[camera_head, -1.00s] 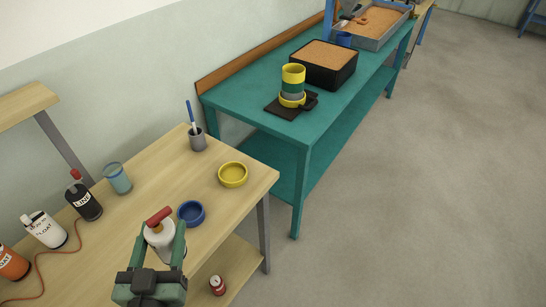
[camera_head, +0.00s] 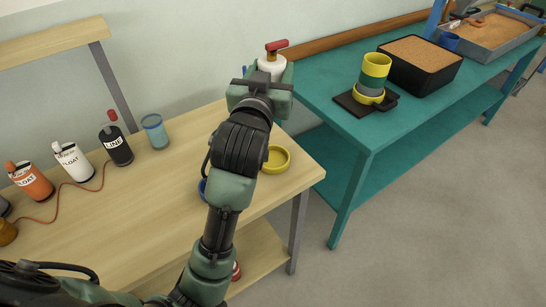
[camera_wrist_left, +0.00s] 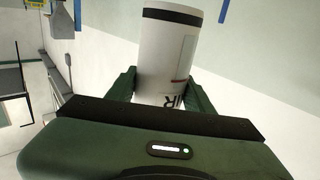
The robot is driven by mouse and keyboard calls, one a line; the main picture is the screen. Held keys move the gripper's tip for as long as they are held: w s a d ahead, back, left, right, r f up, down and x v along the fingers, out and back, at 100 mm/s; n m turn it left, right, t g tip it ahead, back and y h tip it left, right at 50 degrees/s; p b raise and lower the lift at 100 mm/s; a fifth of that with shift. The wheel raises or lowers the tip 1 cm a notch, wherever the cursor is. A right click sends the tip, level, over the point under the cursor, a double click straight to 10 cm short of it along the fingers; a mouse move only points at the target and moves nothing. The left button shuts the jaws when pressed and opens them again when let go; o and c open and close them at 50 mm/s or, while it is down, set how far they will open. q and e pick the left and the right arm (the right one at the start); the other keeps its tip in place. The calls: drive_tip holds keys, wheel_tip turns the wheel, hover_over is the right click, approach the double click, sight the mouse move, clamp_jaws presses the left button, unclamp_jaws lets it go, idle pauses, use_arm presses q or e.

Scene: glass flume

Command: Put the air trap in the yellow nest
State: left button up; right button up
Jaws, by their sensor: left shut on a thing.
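The air trap (camera_head: 270,66) is a white cylinder with a red top. My left gripper (camera_head: 260,86) is shut on it and holds it upright in the head view, up in front of the wall and the teal bench. In the wrist view, the white air trap (camera_wrist_left: 168,55), with a black band and part of a label, sits between the green fingers (camera_wrist_left: 160,92). The yellow nest (camera_head: 279,160) is a shallow round ring on the wooden table, near its right end. My left arm hides part of its left side. My right gripper does not show.
A blue nest (camera_head: 202,189) is mostly hidden behind my arm. A glass (camera_head: 155,131) and labelled bottles (camera_head: 116,146) stand at the left. The teal bench (camera_head: 328,112) carries a yellow-and-green cup (camera_head: 374,70) and a black sand-filled box (camera_head: 421,65).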

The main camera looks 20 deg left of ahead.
use_arm(q)
drive_tip(key=shift+f+b, duration=1.2)
drive_tip(key=shift+f, duration=8.35)
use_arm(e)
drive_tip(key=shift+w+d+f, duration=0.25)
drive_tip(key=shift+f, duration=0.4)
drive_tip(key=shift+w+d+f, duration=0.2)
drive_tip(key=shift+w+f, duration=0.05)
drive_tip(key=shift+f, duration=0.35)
use_arm(q)
drive_tip(key=shift+f, duration=0.2)
drive_tip(key=o, duration=1.5)
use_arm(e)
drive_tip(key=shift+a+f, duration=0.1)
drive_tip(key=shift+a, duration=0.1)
